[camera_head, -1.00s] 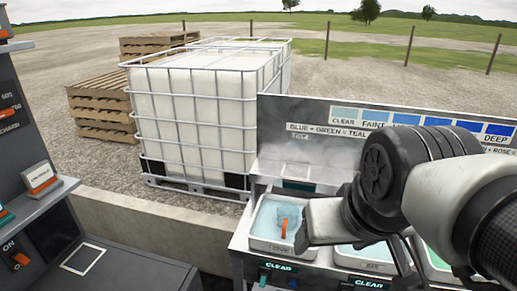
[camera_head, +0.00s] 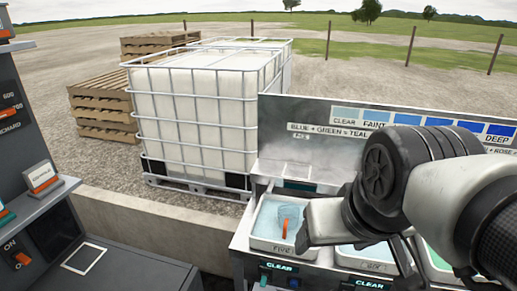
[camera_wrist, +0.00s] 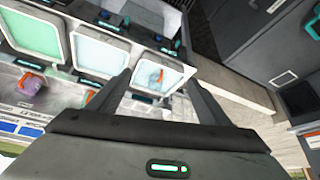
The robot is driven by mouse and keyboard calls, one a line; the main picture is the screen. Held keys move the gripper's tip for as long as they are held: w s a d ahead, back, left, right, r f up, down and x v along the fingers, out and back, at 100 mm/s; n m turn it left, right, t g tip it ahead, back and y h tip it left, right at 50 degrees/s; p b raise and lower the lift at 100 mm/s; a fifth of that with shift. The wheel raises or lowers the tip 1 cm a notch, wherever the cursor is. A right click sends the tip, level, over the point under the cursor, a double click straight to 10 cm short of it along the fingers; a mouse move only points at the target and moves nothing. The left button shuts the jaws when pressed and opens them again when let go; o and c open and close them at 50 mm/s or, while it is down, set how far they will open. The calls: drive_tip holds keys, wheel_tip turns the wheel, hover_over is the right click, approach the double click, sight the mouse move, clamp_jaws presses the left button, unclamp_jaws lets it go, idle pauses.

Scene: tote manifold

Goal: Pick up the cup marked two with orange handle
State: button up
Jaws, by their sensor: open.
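A clear cup with an orange handle (camera_head: 287,218) stands in the leftmost white tray (camera_head: 262,246) of the bench. Its number is too small to read. In the wrist view the cup (camera_wrist: 156,74) shows in the end tray, between my fingers in the picture. My gripper (camera_wrist: 161,84) is open and empty, with its two fingers spread. In the head view my wrist and arm come in from the right, beside the cup's tray, and hide most of the gripper. How far the fingers are from the cup cannot be told.
More trays with pale blue (camera_wrist: 101,53) and green (camera_wrist: 32,34) liquid stand in the row. A backboard with colour swatches (camera_head: 409,119) rises behind the trays. A dark console (camera_head: 90,255) is at the left. A caged white tank (camera_head: 205,95) stands behind.

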drive_tip(key=shift+o, duration=0.2)
drive_tip(key=shift+o, duration=0.2)
drive_tip(key=w+f+b, duration=0.3)
drive_tip(key=w, duration=0.8)
drive_tip(key=shift+w+f+g+b, duration=0.25)
drive_tip(key=shift+w+g+b, duration=0.05)
drive_tip(key=b, duration=0.3)
approach(291, 218)
drive_tip(key=shift+n+g, duration=0.3)
drive_tip(key=shift+n, duration=0.2)
drive_tip(key=x, duration=0.3)
drive_tip(key=b+x, duration=0.1)
drive_tip(key=x, duration=0.4)
drive_tip(key=shift+w+f+b, duration=0.25)
drive_tip(key=shift+w+b, duration=0.1)
drive_tip(key=shift+w, duration=0.05)
drive_tip(key=shift+w+b+x, duration=0.2)
drive_tip(key=shift+b+x, duration=0.3)
drive_tip(key=shift+x, duration=2.7)
drive_tip(key=shift+r, duration=0.15)
drive_tip(key=c, duration=1.2)
